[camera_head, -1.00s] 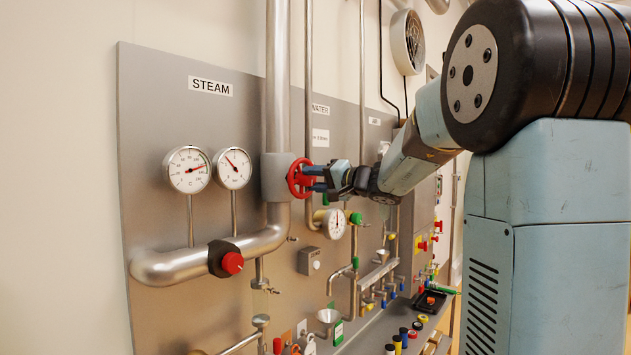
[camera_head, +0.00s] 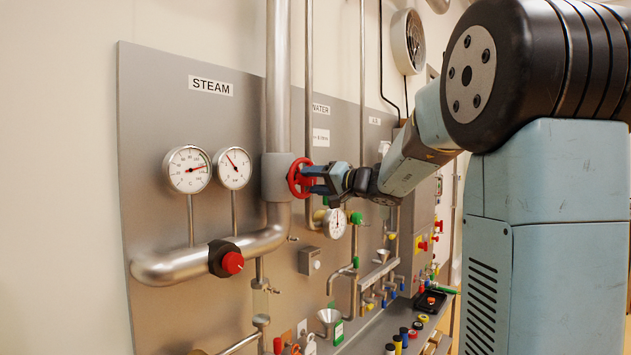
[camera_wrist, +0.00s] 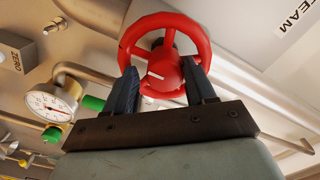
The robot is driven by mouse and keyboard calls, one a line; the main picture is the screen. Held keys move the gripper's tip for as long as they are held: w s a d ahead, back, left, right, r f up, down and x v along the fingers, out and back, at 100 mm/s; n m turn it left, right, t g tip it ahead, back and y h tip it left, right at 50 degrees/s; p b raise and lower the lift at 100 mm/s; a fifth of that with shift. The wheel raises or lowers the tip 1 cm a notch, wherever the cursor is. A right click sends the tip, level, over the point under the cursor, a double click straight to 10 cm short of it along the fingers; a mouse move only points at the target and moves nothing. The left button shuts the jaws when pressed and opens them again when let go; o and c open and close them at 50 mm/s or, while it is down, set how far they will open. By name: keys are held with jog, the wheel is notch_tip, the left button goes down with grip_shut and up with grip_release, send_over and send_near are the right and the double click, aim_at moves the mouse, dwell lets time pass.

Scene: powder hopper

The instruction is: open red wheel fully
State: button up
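The red wheel (camera_head: 298,178) is on the grey valve body (camera_head: 275,177) of the vertical steam pipe. It fills the upper middle of the wrist view (camera_wrist: 205,45), with a red hub carrying a white mark. My gripper (camera_head: 312,178) is at the wheel's face. In the wrist view its two dark blue fingers (camera_wrist: 162,85) stand apart on either side of the hub, their tips at or over the lower part of the wheel. Whether the fingertips touch the wheel cannot be told.
Two round gauges (camera_head: 188,169) are left of the wheel. A red knob (camera_head: 232,262) sits on the pipe bend below. A smaller gauge (camera_head: 335,222) and the ZERO box (camera_head: 309,261) are below the wheel. A water pipe (camera_head: 309,100) runs close behind my gripper.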

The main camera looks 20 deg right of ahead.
jog(key=shift+o, duration=1)
jog(key=shift+r, duration=0.15)
jog(key=shift+s, duration=0.1)
jog(key=shift+s+d+r, duration=0.1)
jog(key=shift+s+d, duration=0.15)
jog(key=v, duration=1.3)
jog(key=shift+f, duration=0.3)
jog(key=shift+a, duration=0.1)
jog(key=s+a+f+n+g+h, duration=0.2)
jog(key=s+a+f+g, duration=0.5)
jog(key=s+a+f, duration=0.55)
jog(key=s+d+f+g+h, duration=0.1)
jog(key=s+d+f+h, duration=0.1)
jog(key=s, duration=0.4)
jog(key=s+d+f+n+h, duration=0.1)
jog(key=s+d+f+h, duration=0.1)
jog(key=s+f+h, duration=0.3)
jog(key=s+h, duration=0.1)
jog(key=s, duration=0.1)
jog(key=shift+s+d+f+g, duration=0.25)
jog(key=shift+s+f+g, duration=0.05)
jog(key=shift+f+g, duration=0.1)
